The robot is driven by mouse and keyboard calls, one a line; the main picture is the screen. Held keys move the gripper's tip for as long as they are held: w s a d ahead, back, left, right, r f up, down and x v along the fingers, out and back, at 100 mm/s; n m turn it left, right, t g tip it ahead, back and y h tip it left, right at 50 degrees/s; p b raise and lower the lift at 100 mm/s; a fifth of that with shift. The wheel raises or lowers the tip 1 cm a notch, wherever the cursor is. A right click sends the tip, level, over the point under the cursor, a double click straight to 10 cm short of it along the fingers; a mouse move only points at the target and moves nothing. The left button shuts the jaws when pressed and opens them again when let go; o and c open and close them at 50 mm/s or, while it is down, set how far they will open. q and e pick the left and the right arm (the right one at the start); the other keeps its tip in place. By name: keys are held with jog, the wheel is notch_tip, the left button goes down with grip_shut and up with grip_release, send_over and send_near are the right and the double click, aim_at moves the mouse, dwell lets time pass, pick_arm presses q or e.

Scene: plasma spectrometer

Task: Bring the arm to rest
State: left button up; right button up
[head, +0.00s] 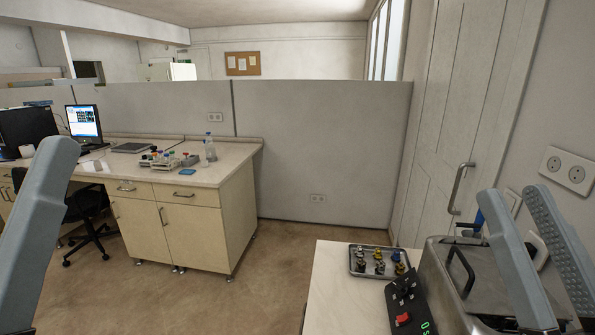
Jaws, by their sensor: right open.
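My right gripper (516,200) is at the right edge, its two grey fingers pointing up and apart with nothing between them. The ridged inner pad of one finger shows. It is in front of a metal-cased instrument (445,275) on the near bench and hides part of it. At the left edge, one grey finger-like part of my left gripper (50,165) shows, tilted to the right at its top. Its other finger is out of view, so its opening cannot be told.
A tray (356,272) of small knobbed parts and a black control box (405,300) with a red switch sit on the near bench (335,290). A far bench (222,167) holds a bottle (210,148), a vial rack and a monitor (84,122). The floor between is clear.

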jog(key=s+r+t+p, duration=0.1)
jog(key=s+r+p, duration=0.2)
jog(key=r+p, duration=3.4)
notch_tip(320, 180, up, 6)
jog(key=shift+s+f+m+h+p, duration=0.1)
jog(key=shift+s+m+h+p, duration=0.1)
jog(key=shift+m+h+p, duration=0.2)
